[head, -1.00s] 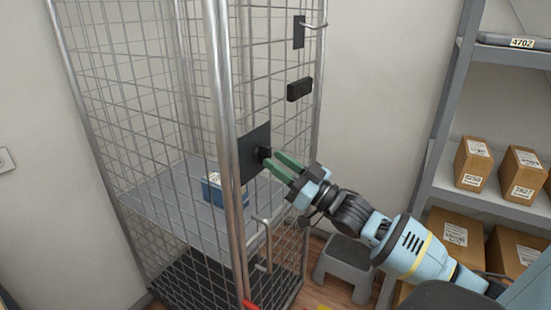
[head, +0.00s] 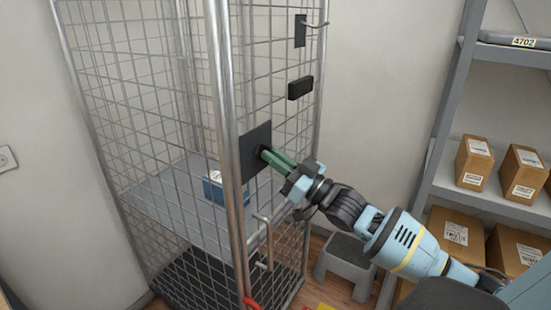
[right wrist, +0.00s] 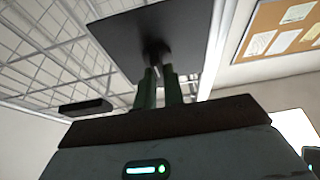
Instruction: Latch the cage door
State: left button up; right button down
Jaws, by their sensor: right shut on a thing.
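The wire mesh cage (head: 150,150) stands left of centre in the head view. Its door side carries a square dark latch plate (head: 249,160) with a small black knob, which also shows in the right wrist view (right wrist: 155,52). My right gripper (head: 263,154) has its green fingers shut on the knob, and they hide most of it. In the right wrist view the gripper (right wrist: 160,75) reaches up to the knob in front of the dark plate (right wrist: 125,30). I cannot tell whether the door is latched. My left gripper is not in view.
A black block (head: 300,88) and a hooked bracket (head: 301,30) sit higher on the cage. A blue box (head: 213,188) lies on the cage's shelf. A grey step stool (head: 345,262) and a rack with cartons (head: 473,163) stand to the right.

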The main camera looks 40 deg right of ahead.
jog(key=shift+n+g+y, duration=0.3)
jog(key=shift+n+y, duration=0.1)
jog(key=shift+n, duration=0.2)
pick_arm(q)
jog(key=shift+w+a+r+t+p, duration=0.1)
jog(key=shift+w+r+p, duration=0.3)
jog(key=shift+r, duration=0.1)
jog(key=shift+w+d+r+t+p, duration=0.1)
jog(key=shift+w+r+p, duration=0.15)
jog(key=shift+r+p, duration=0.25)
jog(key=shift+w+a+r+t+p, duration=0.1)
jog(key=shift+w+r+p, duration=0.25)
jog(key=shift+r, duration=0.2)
pick_arm(e)
jog(key=shift+w+d+r+n+g+y, duration=0.1)
jog(key=shift+n+g+y, duration=0.85)
jog(key=shift+n, duration=2.6)
jog(key=shift+s+d+r+n+g+y, duration=0.1)
jog(key=shift+n+g+y, duration=0.15)
jog(key=shift+n+g, duration=2.35)
jog(key=shift+w+d+r+n+g+y, duration=0.1)
jog(key=shift+n+g+y, duration=0.35)
jog(key=shift+n, duration=4.1)
jog(key=shift+f, duration=0.1)
jog(key=c, duration=1.5)
grip_release()
jog(key=shift+a, duration=0.1)
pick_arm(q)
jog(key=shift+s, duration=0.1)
